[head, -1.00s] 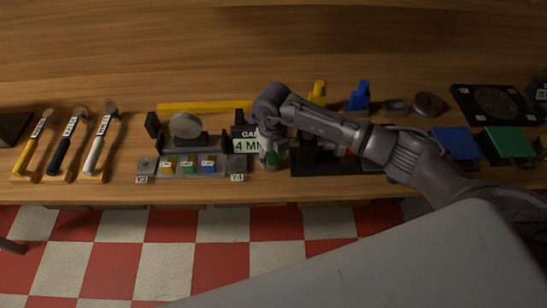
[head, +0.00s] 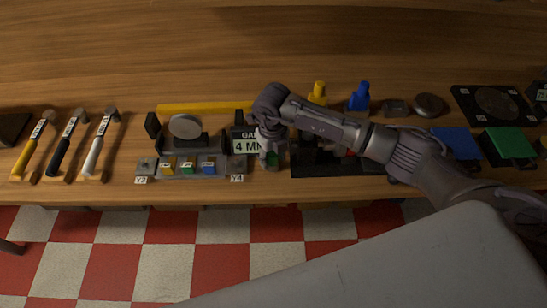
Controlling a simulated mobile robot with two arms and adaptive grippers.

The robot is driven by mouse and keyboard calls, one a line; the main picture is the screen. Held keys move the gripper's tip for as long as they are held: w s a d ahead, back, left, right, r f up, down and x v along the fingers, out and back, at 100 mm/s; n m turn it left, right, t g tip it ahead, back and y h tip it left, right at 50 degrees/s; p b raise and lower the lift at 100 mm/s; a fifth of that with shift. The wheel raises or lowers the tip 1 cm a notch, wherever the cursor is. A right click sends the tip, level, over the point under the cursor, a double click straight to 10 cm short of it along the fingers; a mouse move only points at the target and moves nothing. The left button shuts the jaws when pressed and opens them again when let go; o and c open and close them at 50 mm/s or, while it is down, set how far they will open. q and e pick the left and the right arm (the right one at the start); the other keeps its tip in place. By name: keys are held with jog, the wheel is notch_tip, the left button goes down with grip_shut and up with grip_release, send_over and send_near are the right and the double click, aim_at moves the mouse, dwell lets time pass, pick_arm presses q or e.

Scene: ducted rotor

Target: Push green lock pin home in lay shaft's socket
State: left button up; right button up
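My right gripper (head: 270,155) points down at the front middle of the bench, just right of the "4 MM" label block. A small green part (head: 272,159), which may be the green lock pin, shows at its fingertips. The fingers are too small and dark to tell whether they are shut on it or only touch it. The lay shaft and its socket cannot be made out; my gripper and forearm cover that spot. My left gripper is not in view.
A stand with a grey disc (head: 185,126) is left of the gripper, behind a rack of coloured blocks (head: 188,167). The label block (head: 244,146) is close beside the gripper. A dark tray (head: 340,168) lies right, partly under my forearm. Three hammers (head: 64,145) lie far left.

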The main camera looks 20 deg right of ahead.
aim_at(273, 153)
grip_shut()
jog(key=shift+r+p, duration=0.45)
jog(key=shift+r, duration=0.25)
dwell(0.3)
jog(key=shift+r+p, duration=1.3)
jog(key=shift+r, duration=0.8)
jog(key=shift+r, duration=0.1)
